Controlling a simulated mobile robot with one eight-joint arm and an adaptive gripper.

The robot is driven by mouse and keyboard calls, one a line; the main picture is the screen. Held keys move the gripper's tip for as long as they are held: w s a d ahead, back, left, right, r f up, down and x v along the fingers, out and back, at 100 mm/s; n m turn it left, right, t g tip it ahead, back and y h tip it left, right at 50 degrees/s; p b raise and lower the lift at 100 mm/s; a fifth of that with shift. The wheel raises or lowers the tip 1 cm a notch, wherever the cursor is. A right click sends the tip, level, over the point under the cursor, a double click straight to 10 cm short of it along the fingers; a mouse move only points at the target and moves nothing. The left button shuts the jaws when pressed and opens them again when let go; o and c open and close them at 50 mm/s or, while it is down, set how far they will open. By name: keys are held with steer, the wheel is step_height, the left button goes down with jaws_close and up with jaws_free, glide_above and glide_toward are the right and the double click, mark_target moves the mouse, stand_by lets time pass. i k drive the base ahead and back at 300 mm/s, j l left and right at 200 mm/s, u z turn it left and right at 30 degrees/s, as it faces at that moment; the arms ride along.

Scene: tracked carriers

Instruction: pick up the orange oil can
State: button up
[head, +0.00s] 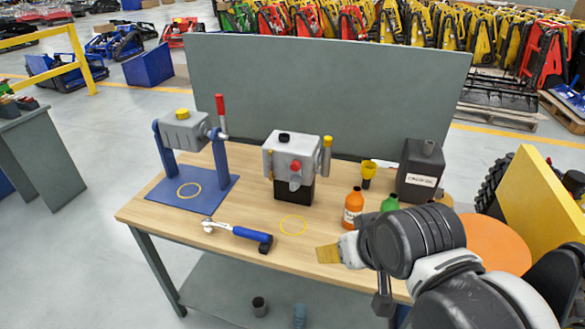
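The orange oil can (353,207) looks like a small bottle with a dark cap and a pale label. It stands upright on the right part of the wooden workbench (255,253), in the head view.
A green bottle (390,203), partly behind my arm, stands right of the can. A yellow-topped item (368,172) and a black canister (420,174) stand behind. A grey machine (292,160) is left; a blue-handled tool (240,234) lies at front left. A grey panel (320,95) backs the bench.

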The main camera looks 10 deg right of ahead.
mark_target(353, 203)
steer(key=k+j+z, duration=0.1)
steer(key=j+z, duration=0.3)
steer(key=k+j+z, duration=0.15)
steer(key=z, duration=0.25)
steer(key=k+j+z, duration=0.15)
steer(key=z, duration=0.3)
steer(key=k+j+z, duration=0.15)
steer(key=z, duration=0.25)
steer(key=k+z, duration=0.25)
steer(key=z, duration=0.15)
